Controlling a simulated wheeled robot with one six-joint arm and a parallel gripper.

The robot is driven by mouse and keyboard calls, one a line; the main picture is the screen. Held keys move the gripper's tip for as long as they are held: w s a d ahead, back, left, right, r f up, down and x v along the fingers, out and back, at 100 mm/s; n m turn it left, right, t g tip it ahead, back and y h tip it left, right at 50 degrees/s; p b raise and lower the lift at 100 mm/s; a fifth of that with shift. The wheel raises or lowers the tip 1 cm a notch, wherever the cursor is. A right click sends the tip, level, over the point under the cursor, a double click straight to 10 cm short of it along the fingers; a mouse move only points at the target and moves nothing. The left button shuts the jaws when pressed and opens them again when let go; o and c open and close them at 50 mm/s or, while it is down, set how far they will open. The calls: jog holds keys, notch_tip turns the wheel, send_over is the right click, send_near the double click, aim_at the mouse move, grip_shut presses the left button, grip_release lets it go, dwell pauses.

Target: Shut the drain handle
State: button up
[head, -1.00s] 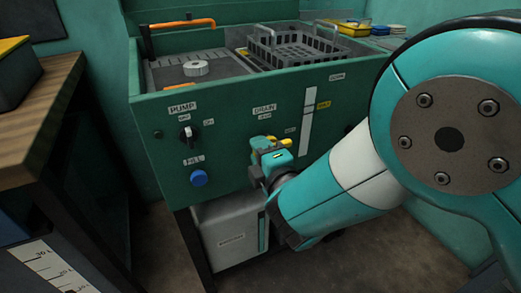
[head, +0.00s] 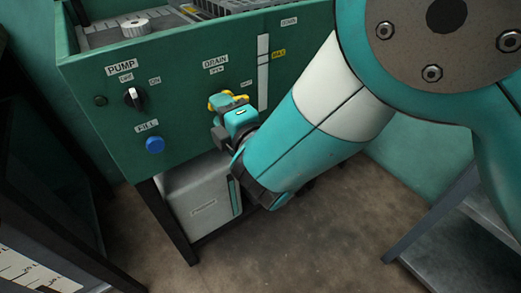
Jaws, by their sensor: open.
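The green machine's front panel (head: 190,110) carries a DRAIN label (head: 215,62) in the head view. Yellow parts (head: 228,99) show just below that label, at the place of the drain handle; where handle ends and gripper begins is hard to tell. My gripper (head: 222,112) is right at these yellow parts, close to the panel, coming from the lower right. It is open. My wrist and gripper body hide much of the handle, so its exact angle and any contact with the fingers cannot be made out.
A black PUMP knob (head: 133,98) and a blue FILL button (head: 155,145) sit to the left on the panel. A grey container (head: 200,195) stands below the machine. A grey shelf (head: 455,235) is at the lower right. Bare floor (head: 300,230) lies between.

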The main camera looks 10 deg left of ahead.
jog(key=b+v, duration=1.3)
jog(key=v, duration=0.2)
jog(key=shift+d, duration=0.25)
jog(key=shift+f, duration=0.1)
